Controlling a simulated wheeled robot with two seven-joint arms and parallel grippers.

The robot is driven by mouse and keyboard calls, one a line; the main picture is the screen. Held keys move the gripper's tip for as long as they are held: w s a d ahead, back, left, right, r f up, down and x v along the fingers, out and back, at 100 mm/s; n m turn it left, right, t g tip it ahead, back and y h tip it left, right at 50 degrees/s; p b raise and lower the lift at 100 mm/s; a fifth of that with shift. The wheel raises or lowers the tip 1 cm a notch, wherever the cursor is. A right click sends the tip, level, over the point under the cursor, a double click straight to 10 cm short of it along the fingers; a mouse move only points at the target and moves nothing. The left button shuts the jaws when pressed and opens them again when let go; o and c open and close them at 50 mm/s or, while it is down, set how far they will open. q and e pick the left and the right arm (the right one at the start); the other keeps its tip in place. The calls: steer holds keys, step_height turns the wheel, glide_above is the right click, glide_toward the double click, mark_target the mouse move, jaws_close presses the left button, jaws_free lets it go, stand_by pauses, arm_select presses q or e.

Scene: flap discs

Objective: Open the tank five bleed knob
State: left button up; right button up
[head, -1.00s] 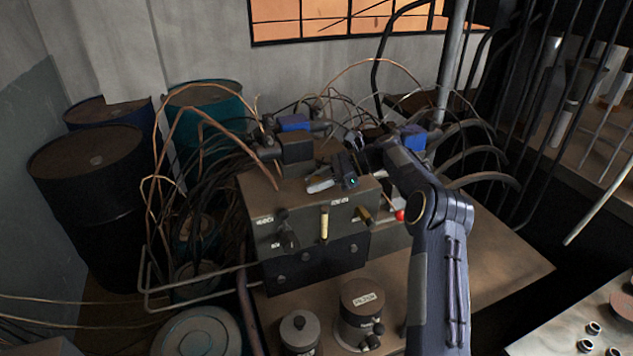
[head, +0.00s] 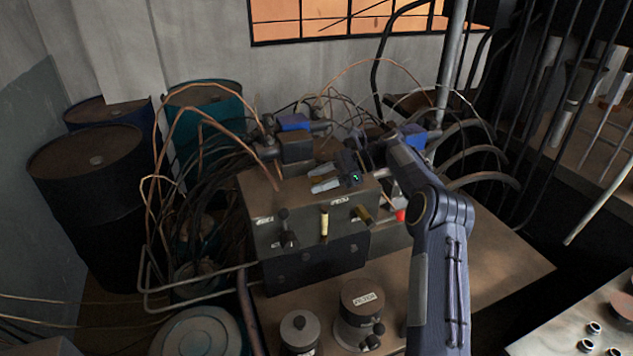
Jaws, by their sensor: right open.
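My right gripper (head: 322,178) is open and empty, with its two pale fingers pointing left over the top of a dark metal box (head: 308,262). The box front carries a black knob (head: 287,239), an upright cream-coloured handle (head: 324,226) and a brass-coloured handle (head: 362,214). A red knob (head: 401,216) shows at the box's right, beside my right arm. The gripper is above and behind these handles, apart from them. The labels are too small to read, so I cannot tell which is the tank five bleed knob. My left gripper is not in view.
Two round canisters (head: 361,303) (head: 300,331) with small dark knobs stand on the bench (head: 490,262) in front of the box. Cables and copper pipes crowd the left and back. Drums (head: 87,165) stand at left. The bench's right part is clear.

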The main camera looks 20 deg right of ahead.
mark_target(342, 190)
steer(key=v, duration=0.6)
steer(key=shift+s+d+r, duration=0.15)
steer(key=shift+d, duration=0.2)
